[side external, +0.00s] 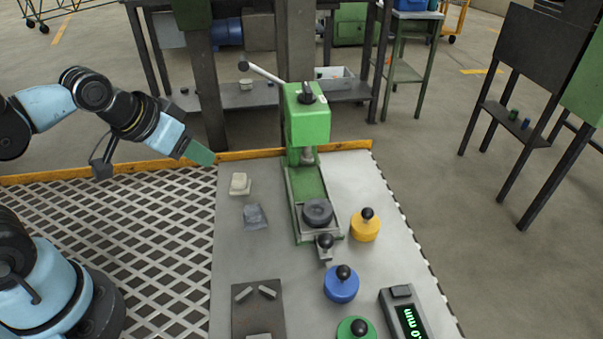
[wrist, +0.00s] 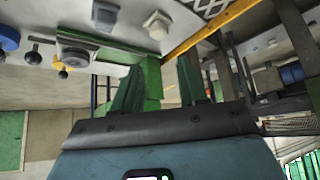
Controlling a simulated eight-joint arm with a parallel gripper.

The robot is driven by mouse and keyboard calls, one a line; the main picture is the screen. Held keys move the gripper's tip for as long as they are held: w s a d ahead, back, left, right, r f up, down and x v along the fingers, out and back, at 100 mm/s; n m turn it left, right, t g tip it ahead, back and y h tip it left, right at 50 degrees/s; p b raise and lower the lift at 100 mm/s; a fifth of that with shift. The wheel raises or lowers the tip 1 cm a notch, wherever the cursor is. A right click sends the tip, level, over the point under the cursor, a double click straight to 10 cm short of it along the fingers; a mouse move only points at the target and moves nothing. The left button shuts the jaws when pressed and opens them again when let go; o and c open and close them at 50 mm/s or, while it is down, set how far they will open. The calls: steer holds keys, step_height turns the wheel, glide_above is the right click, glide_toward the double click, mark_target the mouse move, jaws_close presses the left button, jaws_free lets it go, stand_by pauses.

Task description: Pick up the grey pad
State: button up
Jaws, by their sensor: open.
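The grey pad (side external: 255,216) lies on the light metal table (side external: 240,262), left of the green press. It also shows upside down at the top of the wrist view (wrist: 105,15). My gripper (side external: 205,155) is at the table's far left corner, above and behind the pad, well apart from it. In the wrist view its two green fingers stand apart with nothing between them (wrist: 161,85). A cream pad (side external: 240,184) lies just behind the grey one, closer to my gripper.
The green press (side external: 307,120) with a dark round piece (side external: 318,210) stands right of the pads. Yellow (side external: 365,226), blue (side external: 341,287) and green (side external: 357,329) knobbed weights stand further right and in front. A dark plate (side external: 258,308) lies in front.

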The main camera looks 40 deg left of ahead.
steer(key=o, duration=0.6)
steer(key=shift+o, duration=0.2)
steer(key=m+g, duration=0.7)
steer(key=m, duration=0.1)
glide_above(254, 208)
steer(key=shift+f, duration=6.35)
